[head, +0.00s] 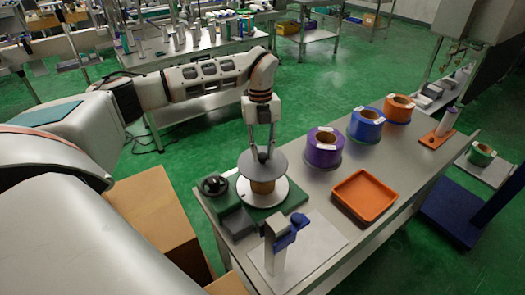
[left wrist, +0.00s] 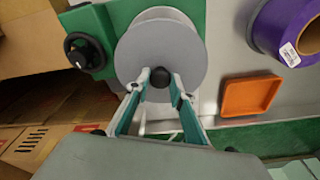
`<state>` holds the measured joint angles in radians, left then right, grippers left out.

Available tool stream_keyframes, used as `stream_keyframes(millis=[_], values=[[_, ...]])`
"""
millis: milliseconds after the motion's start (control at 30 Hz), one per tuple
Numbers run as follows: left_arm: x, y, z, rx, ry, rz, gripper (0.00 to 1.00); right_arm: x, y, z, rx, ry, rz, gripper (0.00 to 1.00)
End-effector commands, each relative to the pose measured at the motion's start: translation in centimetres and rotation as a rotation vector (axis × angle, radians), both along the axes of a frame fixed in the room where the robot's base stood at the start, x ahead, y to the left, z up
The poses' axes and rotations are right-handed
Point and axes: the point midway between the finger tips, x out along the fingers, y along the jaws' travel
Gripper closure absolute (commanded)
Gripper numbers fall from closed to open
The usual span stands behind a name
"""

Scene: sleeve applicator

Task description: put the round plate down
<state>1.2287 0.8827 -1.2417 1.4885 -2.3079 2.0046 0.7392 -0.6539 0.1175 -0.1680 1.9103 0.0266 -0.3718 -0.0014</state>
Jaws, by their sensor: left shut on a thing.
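The round plate (head: 258,167) is a grey disc with a dark knob at its centre; it also shows in the left wrist view (left wrist: 185,45). My left gripper (head: 263,156) points down and is shut on the knob (left wrist: 160,77). The plate is over a tan roll (head: 262,186), which stands on a pale disc (head: 275,195) of the green applicator base (head: 296,200). The plate looks nearly level and hides the roll's top, so I cannot tell whether they touch. My right gripper is not in view.
A black knob (head: 214,185) stands left of the roll. A grey and blue device (head: 284,240) stands in front. An orange tray (head: 364,195) and purple (head: 325,148), blue (head: 366,125) and orange (head: 399,109) rolls sit to the right. Cardboard boxes (head: 160,220) lie left of the table.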

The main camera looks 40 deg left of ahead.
Motion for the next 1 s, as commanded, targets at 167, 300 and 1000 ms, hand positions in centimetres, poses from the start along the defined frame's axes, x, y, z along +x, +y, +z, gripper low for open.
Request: stream_keyframes(millis=[167, 300, 1000], values=[[0.0, 0.0, -0.4, -0.001, 0.001, 0.0, 1.0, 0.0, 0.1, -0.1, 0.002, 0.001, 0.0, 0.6], [0.0, 0.0, -0.4, 0.0, 0.001, 0.0, 0.61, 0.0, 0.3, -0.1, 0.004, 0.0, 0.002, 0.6], [0.7, 0.6, 5.6, 0.001, -0.006, 0.0, 0.61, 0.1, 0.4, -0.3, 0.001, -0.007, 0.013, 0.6]])
